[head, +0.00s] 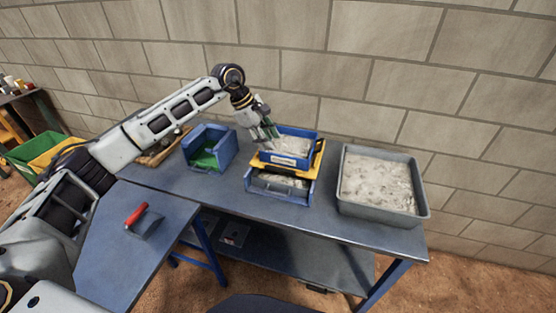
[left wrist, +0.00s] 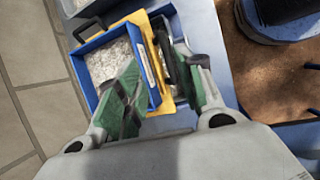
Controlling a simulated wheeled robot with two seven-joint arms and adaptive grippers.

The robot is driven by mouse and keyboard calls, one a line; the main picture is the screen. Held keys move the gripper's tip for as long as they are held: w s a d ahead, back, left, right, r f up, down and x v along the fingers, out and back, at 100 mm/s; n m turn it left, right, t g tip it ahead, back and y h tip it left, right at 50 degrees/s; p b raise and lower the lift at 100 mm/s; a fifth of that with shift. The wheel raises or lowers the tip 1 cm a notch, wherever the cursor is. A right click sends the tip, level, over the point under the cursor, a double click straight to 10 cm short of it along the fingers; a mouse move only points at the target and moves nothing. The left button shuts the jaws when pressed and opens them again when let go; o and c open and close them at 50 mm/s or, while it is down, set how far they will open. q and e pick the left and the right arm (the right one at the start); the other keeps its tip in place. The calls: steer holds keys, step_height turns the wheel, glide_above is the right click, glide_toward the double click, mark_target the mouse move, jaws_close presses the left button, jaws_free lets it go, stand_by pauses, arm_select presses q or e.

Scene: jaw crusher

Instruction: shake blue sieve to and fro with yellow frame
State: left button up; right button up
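The blue sieve (head: 291,132) holds pale grey grit and sits on the yellow frame (head: 318,158). The frame rests over a blue box (head: 252,187) on the bench. In the left wrist view the sieve (left wrist: 104,39) shows its grit and a black handle on its far side; the yellow frame (left wrist: 134,18) shows along its edge. My left gripper (head: 270,131) is at the sieve's left end. In the left wrist view its green-padded fingers (left wrist: 160,72) are apart, with a black handle-like bar between them. Contact with the bar cannot be told. My right gripper is not in view.
A grey tray (head: 426,207) of grit stands at the right. A blue bin (head: 224,153) with something green inside and a wooden tray (head: 158,154) stand left of the sieve. A red-handled tool (head: 137,214) lies on the front-left table. A block wall stands behind.

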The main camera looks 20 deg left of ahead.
arm_select(q)
steer(key=d+r+m+p, duration=0.1)
steer(key=d+r+m, duration=0.1)
steer(key=d, duration=0.5)
steer(key=n+y, duration=0.3)
steer(key=y, duration=0.2)
glide_above(277, 168)
steer(key=s, duration=0.3)
steer(key=f, duration=0.1)
steer(key=shift+w+a+f, duration=0.1)
steer(key=shift+w, duration=0.05)
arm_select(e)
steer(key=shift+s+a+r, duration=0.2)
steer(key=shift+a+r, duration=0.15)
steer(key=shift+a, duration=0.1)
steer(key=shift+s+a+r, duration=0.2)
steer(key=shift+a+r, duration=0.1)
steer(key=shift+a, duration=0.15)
arm_select(q)
steer(key=shift+f, duration=0.1)
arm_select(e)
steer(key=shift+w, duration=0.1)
